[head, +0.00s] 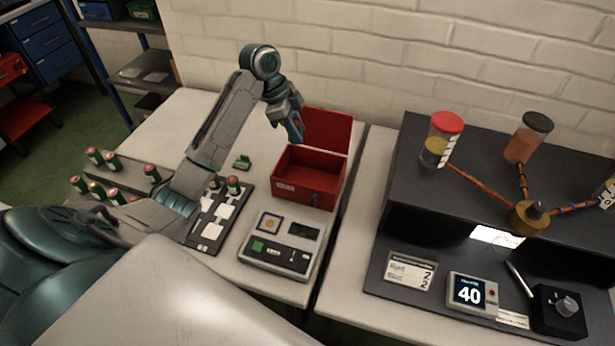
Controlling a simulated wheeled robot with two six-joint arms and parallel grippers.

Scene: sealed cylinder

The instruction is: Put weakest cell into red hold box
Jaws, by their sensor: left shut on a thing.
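The red hold box (309,185) stands open on the table near the wall, its lid raised at the back. My left gripper (296,125) is above the box's back left part, pointing down. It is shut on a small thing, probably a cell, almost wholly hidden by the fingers. Two more cells (233,186) stand at a dark board (213,233) with white labels, one partly hidden by my arm. My right gripper is not in view.
A grey tester (280,246) with a green square and a dark display stands in front of the box. A small green object (242,162) lies left of the box.

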